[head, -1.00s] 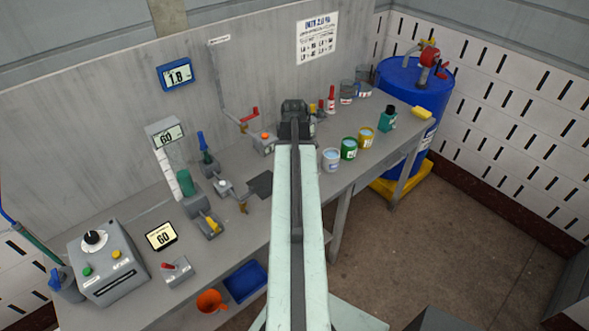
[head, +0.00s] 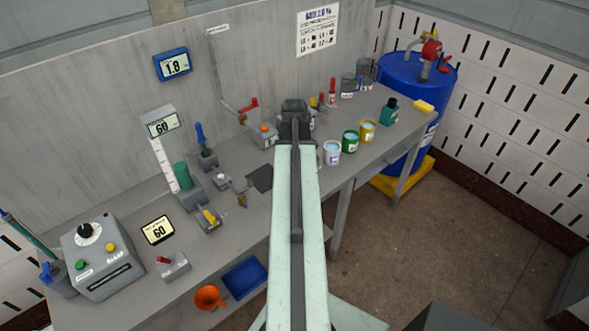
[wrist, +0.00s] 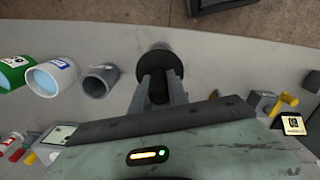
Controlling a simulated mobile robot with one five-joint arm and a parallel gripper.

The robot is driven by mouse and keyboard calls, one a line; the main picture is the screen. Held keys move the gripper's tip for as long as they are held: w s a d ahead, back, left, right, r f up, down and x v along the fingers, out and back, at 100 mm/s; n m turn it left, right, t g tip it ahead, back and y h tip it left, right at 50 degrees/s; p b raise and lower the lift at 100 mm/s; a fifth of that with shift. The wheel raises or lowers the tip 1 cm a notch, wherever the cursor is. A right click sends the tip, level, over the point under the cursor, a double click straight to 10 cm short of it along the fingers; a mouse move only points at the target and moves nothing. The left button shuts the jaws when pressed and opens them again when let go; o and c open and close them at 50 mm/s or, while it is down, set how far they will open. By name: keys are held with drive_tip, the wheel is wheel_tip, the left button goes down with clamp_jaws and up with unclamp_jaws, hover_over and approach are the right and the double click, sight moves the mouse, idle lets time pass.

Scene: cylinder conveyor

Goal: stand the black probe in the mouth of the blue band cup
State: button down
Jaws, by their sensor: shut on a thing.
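In the wrist view my gripper (wrist: 161,88) is shut on the black probe (wrist: 158,64), which shows as a dark round collar and grip between the fingers. A pale grey round part (wrist: 158,46) shows beyond the collar; I cannot tell whether it belongs to the probe. The blue band cup (wrist: 52,76) is to the left, apart from the gripper, with light blue liquid in its mouth. It also shows in the head view (head: 332,154), right of my arm. In the head view my arm hides the fingers and the probe.
An empty grey holder (wrist: 99,81) lies between the blue band cup and my gripper. A green band cup (head: 350,142) and a yellow band cup (head: 367,132) stand beyond. A teal bottle (head: 389,112) is farther right. Levers and gauges crowd the bench's left.

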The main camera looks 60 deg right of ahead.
drive_tip(key=shift+f, duration=0.1)
idle(0.3)
drive_tip(key=shift+f+b, duration=0.75)
drive_tip(key=shift+b, duration=0.15)
drive_tip(key=shift+f, duration=0.15)
drive_tip(key=c, duration=1.2)
unclamp_jaws()
wheel_tip(320, 180, up, 8)
drive_tip(key=p, duration=0.7)
drive_tip(key=shift+p, duration=0.4)
drive_tip(key=shift+f, duration=0.1)
